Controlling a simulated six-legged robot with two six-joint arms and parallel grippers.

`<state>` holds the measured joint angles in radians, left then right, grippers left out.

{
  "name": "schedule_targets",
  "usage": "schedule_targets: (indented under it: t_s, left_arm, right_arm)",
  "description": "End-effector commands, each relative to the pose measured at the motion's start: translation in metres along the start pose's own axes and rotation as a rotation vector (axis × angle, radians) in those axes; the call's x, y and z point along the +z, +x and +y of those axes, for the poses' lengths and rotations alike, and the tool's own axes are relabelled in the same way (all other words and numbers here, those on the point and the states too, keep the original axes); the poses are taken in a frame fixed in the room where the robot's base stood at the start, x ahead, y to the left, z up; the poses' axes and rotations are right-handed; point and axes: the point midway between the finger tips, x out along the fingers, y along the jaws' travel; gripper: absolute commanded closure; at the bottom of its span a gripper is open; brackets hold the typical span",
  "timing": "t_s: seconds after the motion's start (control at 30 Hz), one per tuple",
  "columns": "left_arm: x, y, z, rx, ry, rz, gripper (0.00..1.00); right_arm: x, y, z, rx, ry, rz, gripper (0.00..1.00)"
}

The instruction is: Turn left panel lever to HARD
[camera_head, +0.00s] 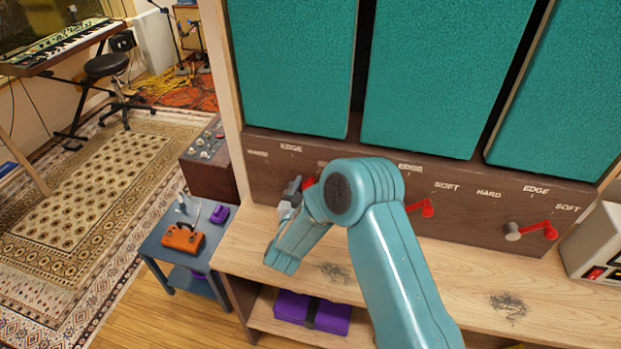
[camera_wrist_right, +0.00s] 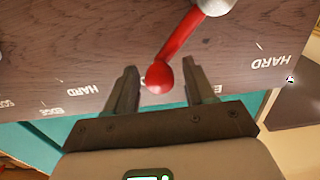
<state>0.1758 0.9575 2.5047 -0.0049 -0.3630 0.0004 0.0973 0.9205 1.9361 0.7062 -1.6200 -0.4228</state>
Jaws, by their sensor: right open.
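The left panel lever (camera_head: 308,183) shows in the head view only as a bit of red behind my right gripper (camera_head: 291,198). In the right wrist view the red lever (camera_wrist_right: 180,45) runs from a grey pivot at the top edge to a round red tip. That tip lies between the two open fingers of my right gripper (camera_wrist_right: 160,72), with a gap visible on each side. A HARD label (camera_wrist_right: 271,62) is right of the lever, and another HARD label (camera_wrist_right: 85,90) is left of it. In the head view my arm hides part of the left panel's lettering. My left gripper is not in view.
The middle lever (camera_head: 421,208) and right lever (camera_head: 532,231) are on the same brown board (camera_head: 465,215), below teal panels (camera_head: 436,70). A wooden bench (camera_head: 450,275) runs beneath. A grey machine (camera_head: 597,245) stands at the right. A small table with an orange object (camera_head: 183,238) is at the left.

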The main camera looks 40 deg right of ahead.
Motion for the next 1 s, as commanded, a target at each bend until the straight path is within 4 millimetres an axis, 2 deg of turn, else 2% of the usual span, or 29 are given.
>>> schedule_targets:
  t_s: [0.2, 0.47, 0.6, 0.63, 1.0]
  left_arm:
    - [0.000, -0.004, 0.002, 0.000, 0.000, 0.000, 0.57]
    - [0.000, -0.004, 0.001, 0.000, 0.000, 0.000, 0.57]
    - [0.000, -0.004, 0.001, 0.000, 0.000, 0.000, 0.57]
    - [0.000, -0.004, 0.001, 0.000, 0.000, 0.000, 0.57]
    - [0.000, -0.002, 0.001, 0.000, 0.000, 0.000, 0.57]
  right_arm:
    - [0.000, 0.019, 0.000, 0.001, 0.000, 0.000, 0.46]
    - [0.001, 0.020, 0.000, 0.000, 0.000, 0.000, 0.46]
    - [0.001, 0.020, 0.000, 0.000, 0.000, 0.000, 0.92]
    - [0.001, 0.020, 0.000, 0.001, 0.000, -0.001, 1.00]
    - [0.001, 0.025, 0.006, 0.006, -0.020, -0.003, 1.00]
